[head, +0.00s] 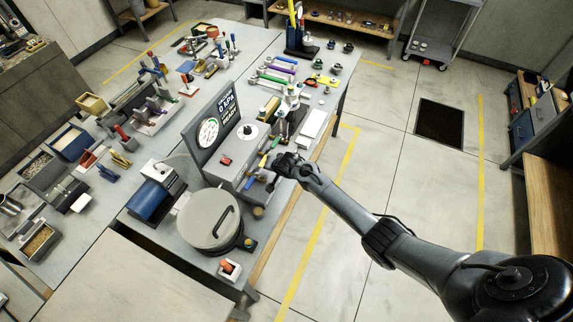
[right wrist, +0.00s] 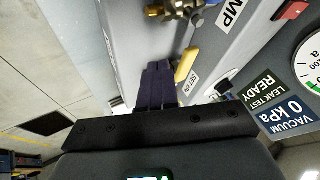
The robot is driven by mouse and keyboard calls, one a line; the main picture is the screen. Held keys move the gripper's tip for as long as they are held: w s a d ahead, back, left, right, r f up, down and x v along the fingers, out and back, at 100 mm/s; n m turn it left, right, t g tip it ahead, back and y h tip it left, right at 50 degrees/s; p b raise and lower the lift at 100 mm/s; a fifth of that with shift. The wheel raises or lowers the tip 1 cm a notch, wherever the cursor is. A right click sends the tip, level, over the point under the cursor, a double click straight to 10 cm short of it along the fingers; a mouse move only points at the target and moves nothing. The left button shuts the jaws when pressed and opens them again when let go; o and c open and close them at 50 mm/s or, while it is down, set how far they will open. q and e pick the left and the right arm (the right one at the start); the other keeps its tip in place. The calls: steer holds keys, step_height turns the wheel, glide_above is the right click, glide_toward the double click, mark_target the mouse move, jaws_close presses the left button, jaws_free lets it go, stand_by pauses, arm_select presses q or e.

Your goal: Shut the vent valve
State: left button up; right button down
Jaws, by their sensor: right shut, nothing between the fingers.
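The grey control box (head: 240,150) stands on the bench with small valve levers along its right side. My right gripper (head: 279,162) is at that side, its fingers together and empty. In the right wrist view the dark fingers (right wrist: 158,72) lie close to the box face, just left of a yellow lever (right wrist: 187,65); I cannot tell whether they touch. A small label sits beside the lever, too blurred to read surely. A brass fitting (right wrist: 183,10) is near the label ending "MP". Which lever is the vent valve is unclear.
A round lidded tank (head: 207,219) and a blue-and-grey motor unit (head: 155,190) stand beside the box. The display panel (right wrist: 285,108) reads "VACUUM 0 kPa" and "LEAK TEST READY". Tools crowd the bench behind. The floor right of the bench is open.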

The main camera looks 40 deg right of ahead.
arm_select(q)
steer(key=shift+p+v, duration=0.7)
steer(key=shift+v, duration=0.45)
arm_select(e)
steer(key=s+d+v, duration=0.1)
steer(key=v, duration=1)
steer(key=shift+a+f, duration=0.25)
steer(key=shift+f, duration=0.1)
arm_select(q)
steer(key=shift+w+d, duration=0.1)
steer(key=shift+d, duration=0.15)
arm_select(e)
steer(key=shift+s, duration=0.15)
